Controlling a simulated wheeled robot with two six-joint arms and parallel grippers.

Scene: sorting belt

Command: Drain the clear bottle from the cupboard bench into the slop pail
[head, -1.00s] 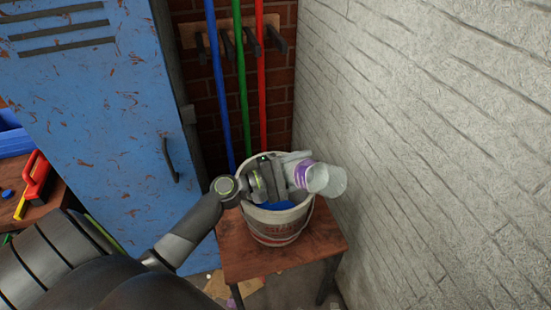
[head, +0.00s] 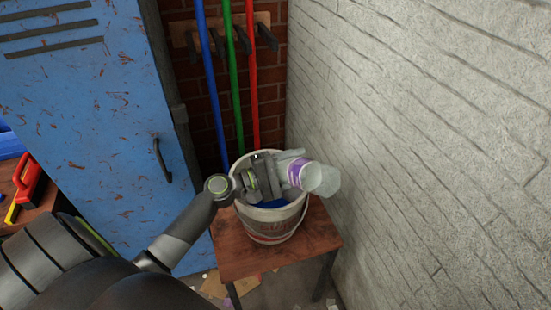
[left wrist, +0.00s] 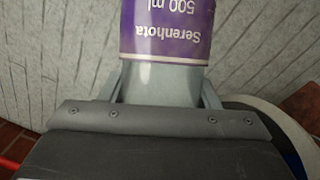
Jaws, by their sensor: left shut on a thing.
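My left gripper (head: 285,170) is shut on the clear bottle (head: 322,180), which has a purple label. The bottle lies tilted across the top of the slop pail (head: 272,230), with its round end toward the right, past the rim. In the left wrist view the bottle (left wrist: 165,78) sits between the fingers, and its label reads "Serenhota 500 ml" upside down. The pail is whitish with a wire handle and shows blue inside. It stands upright on a wooden stool (head: 228,258). I cannot make out the bottle's mouth or any stream. My right gripper is not in view.
A pale brick-patterned wall (head: 430,130) rises close on the right of the bottle. A rusty blue locker (head: 85,130) stands on the left. Blue, green and red poles (head: 253,80) hang behind the pail. A bench with a red tool (head: 30,180) is at the far left.

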